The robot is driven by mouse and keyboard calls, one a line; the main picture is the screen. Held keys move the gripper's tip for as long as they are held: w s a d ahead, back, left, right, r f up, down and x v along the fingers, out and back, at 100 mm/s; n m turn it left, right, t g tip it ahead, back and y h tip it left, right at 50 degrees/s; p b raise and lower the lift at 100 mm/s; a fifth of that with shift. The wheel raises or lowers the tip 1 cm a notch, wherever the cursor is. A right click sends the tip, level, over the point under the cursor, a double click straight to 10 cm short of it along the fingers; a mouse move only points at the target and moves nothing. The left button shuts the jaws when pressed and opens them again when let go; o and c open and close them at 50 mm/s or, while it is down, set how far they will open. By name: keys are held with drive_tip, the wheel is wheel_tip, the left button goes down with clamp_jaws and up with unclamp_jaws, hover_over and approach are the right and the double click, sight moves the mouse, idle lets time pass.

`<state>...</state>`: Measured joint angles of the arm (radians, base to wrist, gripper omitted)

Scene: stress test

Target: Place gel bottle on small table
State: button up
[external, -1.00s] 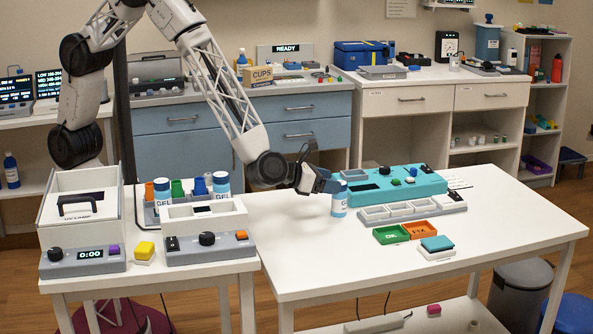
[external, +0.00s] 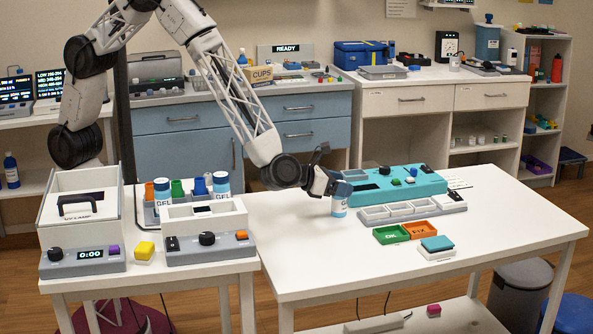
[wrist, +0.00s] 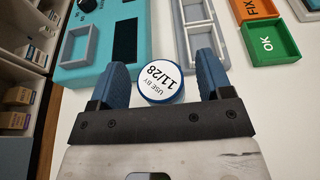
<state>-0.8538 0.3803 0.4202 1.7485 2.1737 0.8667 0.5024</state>
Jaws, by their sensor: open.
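A gel bottle (external: 339,206) with a blue-and-white body stands upright on the big white table. Its round cap (wrist: 161,82), labelled "USE BY 11/28", shows in the wrist view between my fingers. My gripper (external: 342,188) is open at the bottle's top, with one blue finger on each side of the cap; gaps show beside it, so it is not clamped. The small table (external: 190,276) at the left carries two more gel bottles, at its back (external: 163,196) and beside the cups (external: 221,186).
A teal device (external: 415,180) and a row of grey trays (external: 410,211) lie just right of the bottle. Green (external: 390,235) and orange (external: 420,230) bins sit further forward. A UV lamp box (external: 82,210) and grey-white box (external: 205,235) crowd the small table.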

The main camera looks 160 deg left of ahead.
drive_tip(key=c, duration=1.1)
drive_tip(key=shift+r, duration=0.1)
drive_tip(key=shift+r, duration=1.65)
drive_tip(key=s+d, duration=0.3)
drive_tip(key=d, duration=0.1)
drive_tip(key=s+d+r, duration=0.1)
drive_tip(key=s+d, duration=0.2)
drive_tip(key=d, duration=0.1)
drive_tip(key=s+d, duration=0.3)
drive_tip(key=d, duration=0.2)
drive_tip(key=shift+s+d+r, duration=0.1)
drive_tip(key=shift+r, duration=0.15)
